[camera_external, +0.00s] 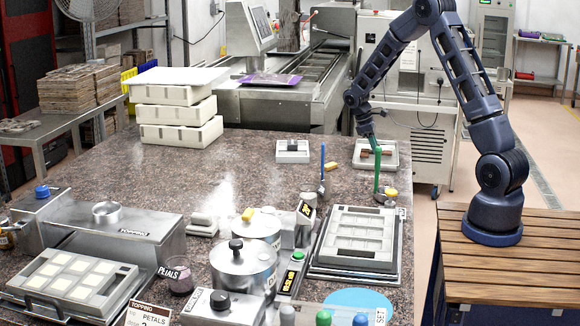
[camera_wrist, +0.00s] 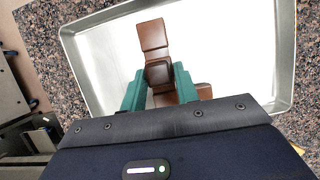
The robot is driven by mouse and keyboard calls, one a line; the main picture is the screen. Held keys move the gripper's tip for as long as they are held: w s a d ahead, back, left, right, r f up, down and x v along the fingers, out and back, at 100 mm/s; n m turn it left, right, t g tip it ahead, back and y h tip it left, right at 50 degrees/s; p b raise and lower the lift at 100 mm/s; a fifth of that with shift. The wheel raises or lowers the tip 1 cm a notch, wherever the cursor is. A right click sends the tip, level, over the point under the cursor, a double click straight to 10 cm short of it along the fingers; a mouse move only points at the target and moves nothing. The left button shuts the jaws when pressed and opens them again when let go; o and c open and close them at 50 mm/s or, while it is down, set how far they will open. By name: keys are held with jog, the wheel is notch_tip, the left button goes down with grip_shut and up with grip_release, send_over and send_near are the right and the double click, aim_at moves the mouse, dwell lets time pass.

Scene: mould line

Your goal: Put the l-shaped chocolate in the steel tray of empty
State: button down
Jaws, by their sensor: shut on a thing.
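The brown l-shaped chocolate (camera_wrist: 153,36) is in the wrist view, with a long arm running up the picture and a short foot showing at the right behind the jaw. My gripper (camera_wrist: 159,78) is shut on its middle with green fingers on both sides. The chocolate is over or in a shallow steel-walled tray (camera_wrist: 284,60) with a pale floor; whether it touches the floor I cannot tell. In the external view my gripper (camera_external: 371,139) points down at a tray (camera_external: 391,164) at the table's far right, with brown chocolate (camera_external: 374,153) there, partly hidden.
A second small tray (camera_external: 285,158) with a dark piece stands to the left. A green-handled tool (camera_external: 378,174) and a blue-handled tool (camera_external: 322,170) stand upright nearer the camera. White stacked boxes (camera_external: 180,112) are at the back left. Pots and a mould (camera_external: 354,235) fill the front.

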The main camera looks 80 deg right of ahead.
jog(key=shift+f, duration=0.15)
jog(key=c, duration=1.1)
grip_release()
jog(key=shift+o, duration=0.2)
jog(key=v, duration=1.1)
jog(key=a+r+t, duration=0.2)
jog(key=a+r, duration=0.7)
jog(key=a, duration=0.2)
jog(key=s+a+r+t, duration=0.1)
jog(key=s+a+r, duration=0.25)
jog(key=a, duration=0.45)
jog(key=s+a+r+t+h, duration=0.1)
jog(key=s+a+r+t, duration=0.2)
jog(key=a, duration=0.5)
jog(key=s+a+r, duration=0.4)
jog(key=a, duration=0.4)
jog(key=s+a+f+t+y, duration=0.1)
jog(key=s+a+t, duration=0.2)
jog(key=s+a, duration=0.5)
jog(key=shift+s+a, duration=0.3)
jog(key=shift+s, duration=1.05)
